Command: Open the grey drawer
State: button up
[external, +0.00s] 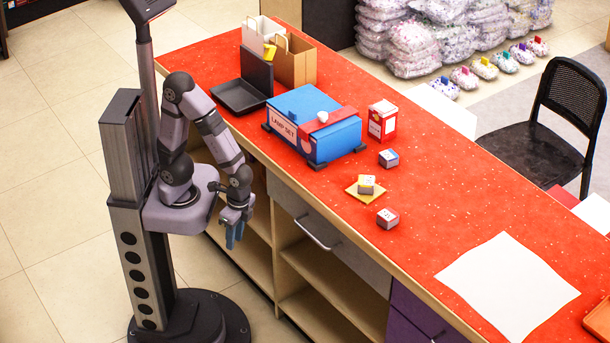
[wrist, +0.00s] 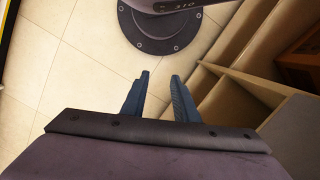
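The grey drawer (external: 345,257) is closed, flush in the front of the red-topped counter. Its curved metal handle (external: 313,234) is on its front face. My gripper (external: 232,238) hangs pointing down in front of the counter, left of the drawer and apart from the handle. In the wrist view my gripper (wrist: 160,92) has its two blue fingers apart with only floor between them. The handle does not show in the wrist view.
The red counter top (external: 420,208) carries a blue lamp box (external: 305,112), small boxes and a white sheet (external: 508,285). Open shelves (external: 315,305) lie below the drawer. A purple drawer (external: 415,315) is to its right. The tiled floor (external: 55,225) left of my base is clear.

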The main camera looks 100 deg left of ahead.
jog(key=s+d+f+m+y, duration=0.3)
jog(key=s+d+f+m, duration=0.1)
jog(key=d+f+m, duration=0.15)
jog(key=t+y, duration=0.7)
jog(key=t, duration=0.6)
send_near(311, 236)
jog(key=x, duration=0.3)
jog(key=shift+s+a+f+n, duration=0.1)
jog(key=shift+f+n, duration=0.05)
jog(key=shift+n, duration=0.1)
jog(key=shift+x, duration=3.65)
jog(key=shift+s+a, duration=0.1)
jog(key=shift+c, duration=0.3)
grip_shut()
